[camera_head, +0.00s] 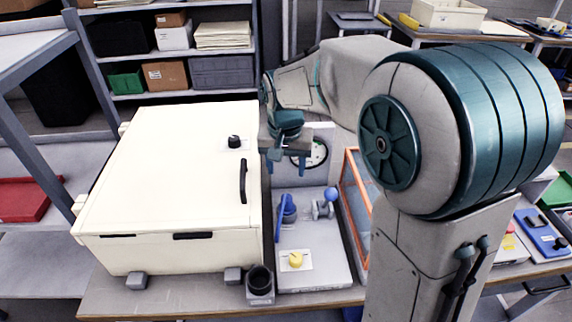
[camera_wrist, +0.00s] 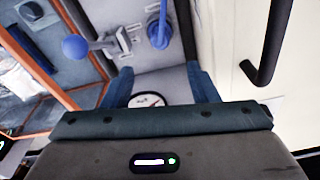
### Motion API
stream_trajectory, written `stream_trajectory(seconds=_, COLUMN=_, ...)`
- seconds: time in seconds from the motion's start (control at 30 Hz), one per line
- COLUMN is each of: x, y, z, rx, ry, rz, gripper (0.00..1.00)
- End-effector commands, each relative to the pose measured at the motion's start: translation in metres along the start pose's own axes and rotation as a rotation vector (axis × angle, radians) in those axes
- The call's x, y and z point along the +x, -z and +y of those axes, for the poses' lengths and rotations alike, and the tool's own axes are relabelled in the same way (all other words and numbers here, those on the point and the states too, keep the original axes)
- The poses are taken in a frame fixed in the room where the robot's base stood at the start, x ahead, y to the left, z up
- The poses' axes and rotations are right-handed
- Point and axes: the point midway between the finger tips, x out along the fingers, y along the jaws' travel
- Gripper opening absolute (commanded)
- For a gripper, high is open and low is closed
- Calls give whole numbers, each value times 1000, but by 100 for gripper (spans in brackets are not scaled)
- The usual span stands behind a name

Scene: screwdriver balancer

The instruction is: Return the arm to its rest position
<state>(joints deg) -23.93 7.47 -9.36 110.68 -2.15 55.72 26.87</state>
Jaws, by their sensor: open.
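My gripper (camera_head: 276,156) is above the back part of the grey panel (camera_head: 316,266), beside the right edge of the white cabinet and in front of the round dial (camera_head: 313,154). My arm reaches from the right side of the head view, bends at the back and comes down to the gripper. In the wrist view my gripper (camera_wrist: 159,84) has its two blue fingers apart, with nothing between them. The white dial (camera_wrist: 147,100) shows beyond the fingers, partly hidden by the gripper body.
The white cabinet (camera_head: 165,190) with a black handle (camera_head: 243,181) stands close on the left. The panel carries a blue-ball lever (camera_head: 329,196), a blue handle (camera_head: 285,210) and a yellow knob (camera_head: 296,259). An orange-framed case (camera_head: 354,205) stands right. A dark cup (camera_head: 260,282) sits in front.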

Motion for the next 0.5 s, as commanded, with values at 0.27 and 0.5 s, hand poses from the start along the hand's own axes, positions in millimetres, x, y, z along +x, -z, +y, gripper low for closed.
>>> stream_trajectory(seconds=0.27, x=0, y=0, z=1, rx=0, ry=1, rz=0, gripper=54)
stream_trajectory(seconds=0.5, x=-19, y=-30, z=41, rx=-27, ry=32, rz=20, gripper=54)
